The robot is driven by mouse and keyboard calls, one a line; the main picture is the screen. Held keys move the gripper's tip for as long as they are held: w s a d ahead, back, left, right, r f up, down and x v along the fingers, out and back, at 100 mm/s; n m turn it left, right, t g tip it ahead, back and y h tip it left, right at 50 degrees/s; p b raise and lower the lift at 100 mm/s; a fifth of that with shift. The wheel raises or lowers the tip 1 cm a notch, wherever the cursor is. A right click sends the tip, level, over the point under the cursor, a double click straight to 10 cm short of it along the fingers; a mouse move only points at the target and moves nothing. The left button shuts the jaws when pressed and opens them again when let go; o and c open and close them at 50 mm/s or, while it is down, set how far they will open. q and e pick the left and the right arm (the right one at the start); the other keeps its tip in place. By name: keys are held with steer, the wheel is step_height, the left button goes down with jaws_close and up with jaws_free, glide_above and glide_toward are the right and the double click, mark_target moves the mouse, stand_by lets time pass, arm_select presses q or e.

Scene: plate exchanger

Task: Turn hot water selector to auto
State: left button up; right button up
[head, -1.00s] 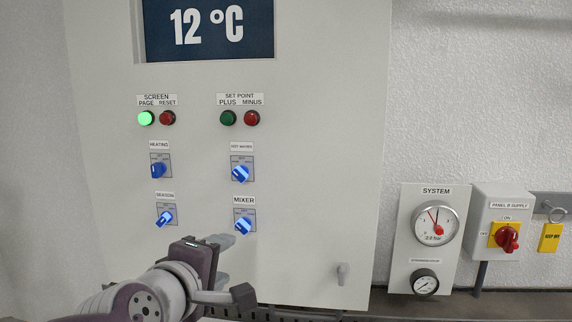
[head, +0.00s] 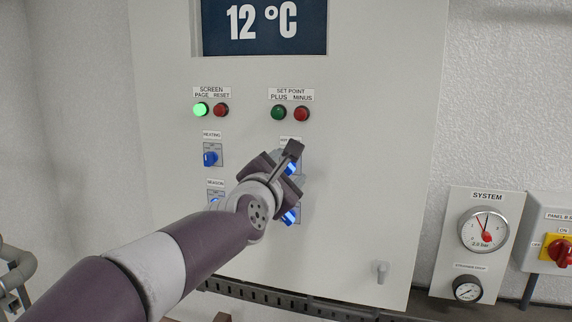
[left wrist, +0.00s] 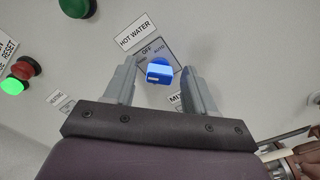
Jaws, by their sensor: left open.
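The blue hot water selector (left wrist: 159,72) sits between the two fingers of my left gripper (left wrist: 160,85) in the left wrist view. Its plate reads OFF at the top and the "HOT WATER" label (left wrist: 138,30) is beside it. In the head view the selector (head: 291,168) is partly hidden behind my left gripper (head: 290,172). My left gripper is open, with a gap on each side of the knob. My right gripper does not show as a gripper in the head view.
The heating selector (head: 210,158) and season selector (head: 214,203) are to the left, and the mixer selector (head: 290,216) is below. Green and red buttons (head: 290,113) are above. A system gauge (head: 484,230) and red supply switch (head: 561,253) are at the right.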

arm_select(q)
steer(key=shift+w+a, duration=0.15)
steer(key=shift+w, duration=0.05)
steer(key=shift+s+d, duration=0.15)
steer(key=shift+d, duration=0.15)
steer(key=shift+c, duration=0.3)
steer(key=c, duration=0.5)
jaws_close()
